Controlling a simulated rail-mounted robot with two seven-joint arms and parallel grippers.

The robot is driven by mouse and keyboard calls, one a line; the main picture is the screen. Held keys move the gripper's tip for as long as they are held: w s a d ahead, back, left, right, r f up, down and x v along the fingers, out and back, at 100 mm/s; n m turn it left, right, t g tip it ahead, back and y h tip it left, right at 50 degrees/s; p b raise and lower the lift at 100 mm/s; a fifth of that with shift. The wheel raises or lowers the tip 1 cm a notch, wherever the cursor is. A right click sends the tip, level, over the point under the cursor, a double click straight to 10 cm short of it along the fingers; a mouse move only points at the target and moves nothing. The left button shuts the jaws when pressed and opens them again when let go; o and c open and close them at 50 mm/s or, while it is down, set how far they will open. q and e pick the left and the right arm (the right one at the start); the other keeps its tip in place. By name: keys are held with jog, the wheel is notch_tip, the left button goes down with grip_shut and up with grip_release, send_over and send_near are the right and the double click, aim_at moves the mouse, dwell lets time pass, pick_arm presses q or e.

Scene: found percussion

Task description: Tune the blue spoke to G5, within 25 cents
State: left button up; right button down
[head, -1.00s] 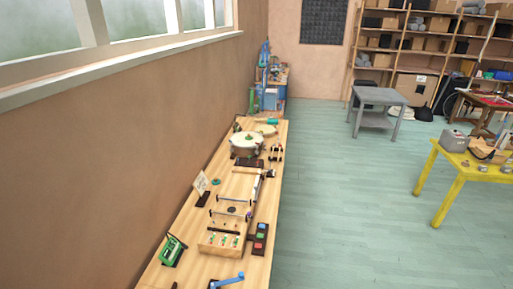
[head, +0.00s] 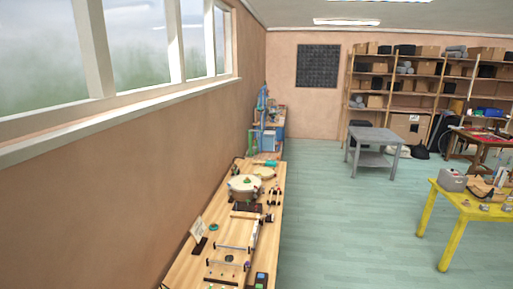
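No blue spoke can be made out in the head view. A long wooden bench (head: 187,268) runs along the left wall with small instruments on it. A round drum-like pot (head: 245,184) stands toward its far half. Thin bars on small posts (head: 233,248) stand on the nearer part. A small upright card (head: 197,230) stands at the bench's left side. A dark box with coloured buttons (head: 261,280) is cut by the bottom edge. Neither of my grippers is in view.
A grey table (head: 376,135) stands at the back, and a yellow table (head: 430,205) with a grey box (head: 452,181) stands at the right. Shelves (head: 400,88) with boxes line the back wall. The green floor (head: 340,220) between is clear.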

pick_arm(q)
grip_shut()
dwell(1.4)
